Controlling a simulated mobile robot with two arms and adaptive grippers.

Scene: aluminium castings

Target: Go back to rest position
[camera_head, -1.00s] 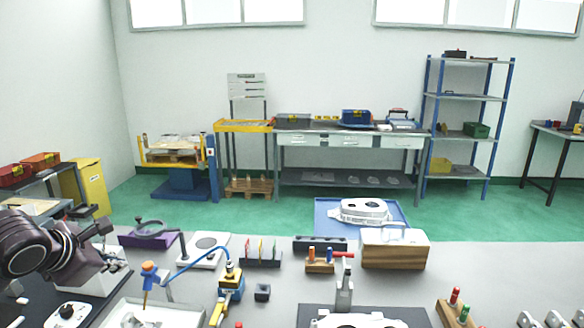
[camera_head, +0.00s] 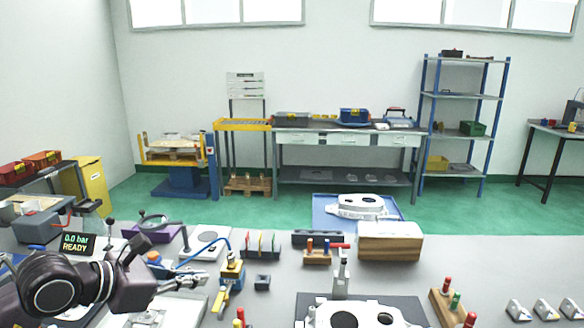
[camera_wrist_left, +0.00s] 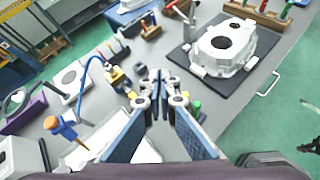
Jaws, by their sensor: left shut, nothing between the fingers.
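My left gripper (camera_head: 200,281) reaches in from the lower left of the head view, above the left part of the grey bench. It is shut and empty. In the left wrist view its two fingers (camera_wrist_left: 160,76) meet at the tips with nothing between them. A white casting (camera_head: 352,315) lies on a dark mat at the bottom of the head view. It also shows in the left wrist view (camera_wrist_left: 226,44), apart from the fingers. My right gripper does not show in either view.
A yellow-and-blue tool (camera_head: 232,272), a small dark block (camera_head: 262,283) and a rack of coloured tools (camera_head: 261,246) stand right of the gripper. A wooden block (camera_head: 390,248) and another casting on a blue tray (camera_head: 326,215) lie farther back. A pressure display (camera_head: 77,243) stands left.

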